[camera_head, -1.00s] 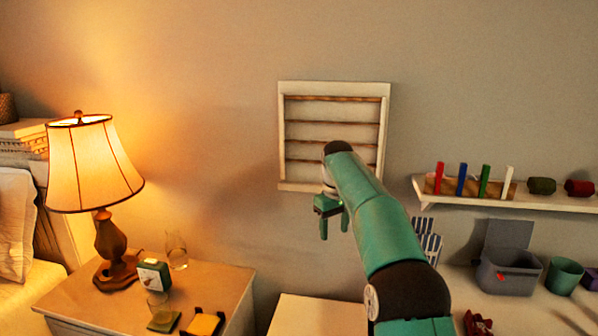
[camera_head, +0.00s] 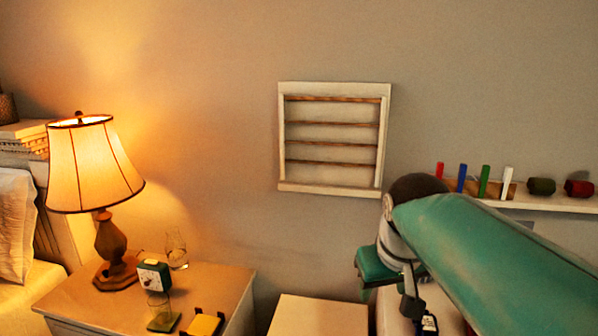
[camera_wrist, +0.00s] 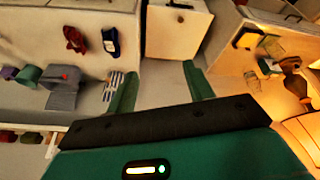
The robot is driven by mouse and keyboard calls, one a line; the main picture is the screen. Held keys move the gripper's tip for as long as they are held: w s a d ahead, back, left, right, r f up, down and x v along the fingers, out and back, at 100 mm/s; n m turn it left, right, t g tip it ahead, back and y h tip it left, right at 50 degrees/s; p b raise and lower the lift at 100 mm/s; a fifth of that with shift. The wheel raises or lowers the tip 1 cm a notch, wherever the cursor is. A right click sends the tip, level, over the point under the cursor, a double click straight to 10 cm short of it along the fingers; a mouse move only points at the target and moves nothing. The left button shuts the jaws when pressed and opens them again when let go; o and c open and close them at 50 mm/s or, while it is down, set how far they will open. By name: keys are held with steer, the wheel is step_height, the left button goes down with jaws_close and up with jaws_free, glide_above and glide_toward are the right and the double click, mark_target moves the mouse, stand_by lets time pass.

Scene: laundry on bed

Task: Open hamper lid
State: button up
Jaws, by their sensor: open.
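A pale, box-shaped piece that looks like the hamper, with its flat top closed, shows at the bottom middle of the head view (camera_head: 318,316). In the wrist view the hamper (camera_wrist: 176,36) is at the top centre, with a small dark spot on its top. My gripper (camera_wrist: 158,78) is open and empty. Its two green fingers point toward the hamper and are apart from it. In the head view my gripper is right of the hamper, partly hidden by my arm. The hamper's front and lower part are out of the head view.
A nightstand (camera_head: 90,300) with a lit lamp (camera_head: 93,165), a green clock (camera_head: 154,275) and glasses stands left. On the other side is a white surface (camera_wrist: 60,20) with a grey bin (camera_wrist: 62,97) and a green cup (camera_wrist: 29,76). A wall shelf (camera_head: 560,203) is behind my arm.

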steer(key=shift+m+t, duration=0.6)
steer(key=shift+m, duration=0.3)
steer(key=s+f, duration=0.2)
steer(key=s, duration=0.2)
steer(key=s+d+f, duration=0.1)
steer(key=s+f, duration=0.2)
steer(key=s, duration=0.1)
steer(key=s+f, duration=0.3)
steer(key=s, duration=0.1)
steer(key=shift+s+d+f, duration=0.15)
steer(key=shift+s+f, duration=0.05)
steer(key=c, duration=0.3)
jaws_close()
steer(key=shift+a, duration=0.25)
